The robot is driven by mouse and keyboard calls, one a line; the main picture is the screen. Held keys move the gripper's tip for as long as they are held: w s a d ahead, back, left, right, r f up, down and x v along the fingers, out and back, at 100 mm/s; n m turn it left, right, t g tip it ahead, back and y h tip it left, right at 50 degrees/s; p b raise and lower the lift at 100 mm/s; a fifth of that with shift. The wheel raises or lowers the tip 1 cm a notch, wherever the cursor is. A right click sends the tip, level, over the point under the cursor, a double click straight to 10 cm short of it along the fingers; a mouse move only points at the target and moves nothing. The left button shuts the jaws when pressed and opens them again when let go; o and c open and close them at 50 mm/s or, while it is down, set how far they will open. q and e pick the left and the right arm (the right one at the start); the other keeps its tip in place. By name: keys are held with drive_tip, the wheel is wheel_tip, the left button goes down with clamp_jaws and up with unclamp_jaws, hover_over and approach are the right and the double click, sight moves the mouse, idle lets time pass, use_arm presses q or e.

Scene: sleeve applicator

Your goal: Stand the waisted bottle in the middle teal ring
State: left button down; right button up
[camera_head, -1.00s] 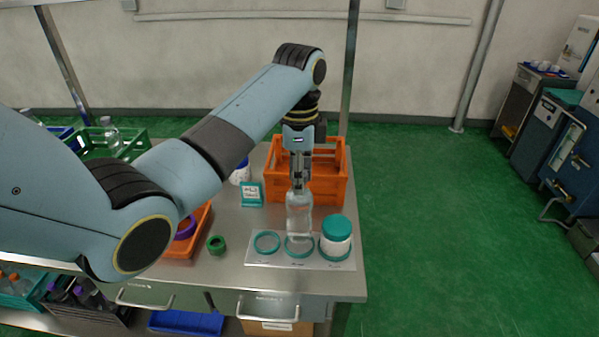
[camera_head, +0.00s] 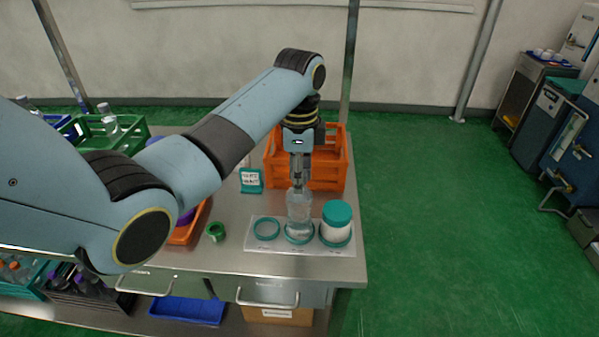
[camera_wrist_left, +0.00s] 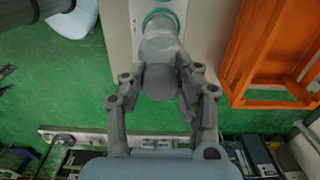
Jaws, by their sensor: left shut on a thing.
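The clear waisted bottle (camera_head: 299,210) is upright at the middle teal ring (camera_head: 298,239) on a white plate (camera_head: 262,246). Its base looks to be within the ring's outline; I cannot tell whether it touches the plate. My left gripper (camera_head: 300,184) points down and is shut on the bottle's upper part. In the left wrist view the bottle (camera_wrist_left: 160,45) sits between the fingers of the gripper (camera_wrist_left: 161,84), with part of a teal ring (camera_wrist_left: 163,14) behind its base. My right gripper is not in view.
The left teal ring (camera_head: 267,237) is empty. A white jar with a teal lid (camera_head: 337,213) stands in the right ring, close beside the bottle. An orange crate (camera_head: 335,178) stands behind. A green ring-shaped piece (camera_head: 216,232) and a small teal sign (camera_head: 251,187) are to the left.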

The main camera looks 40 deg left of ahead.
use_arm(q)
drive_tip(key=shift+f, duration=0.1)
drive_tip(key=shift+c, duration=2.1)
unclamp_jaws()
wheel_tip(320, 180, up, 2)
drive_tip(key=shift+r+p, duration=0.2)
drive_tip(key=shift+p, duration=0.95)
drive_tip(key=shift+r, duration=3.25)
drive_tip(key=shift+s, duration=0.1)
